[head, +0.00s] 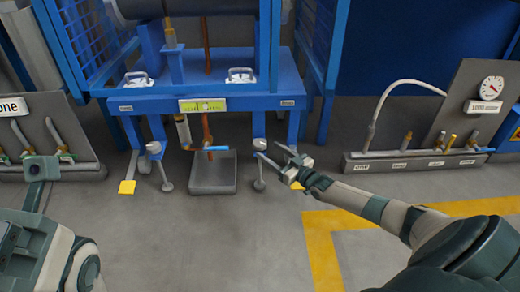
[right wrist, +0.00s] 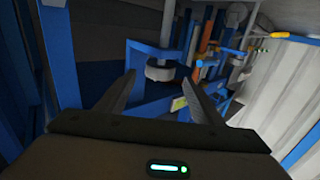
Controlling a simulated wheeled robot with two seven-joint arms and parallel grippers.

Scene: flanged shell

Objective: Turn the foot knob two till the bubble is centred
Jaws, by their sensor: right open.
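A yellow-green level (head: 203,105) is on the front beam of the blue frame; its bubble is too small to make out. A grey foot knob (head: 259,144) sits on the frame's right foot, and another foot knob (head: 153,147) is on the left foot. I cannot read which is number two. My right gripper (head: 270,152) is open just right of the right foot knob. In the right wrist view, a round grey knob (right wrist: 160,73) shows beyond and between the spread fingers, with no visible contact.
A grey tray (head: 213,178) stands on the floor between the feet, under a blue-handled valve (head: 216,148). A pipe rack with a gauge (head: 491,87) is at the right. Yellow floor lines (head: 322,245) mark open floor in front.

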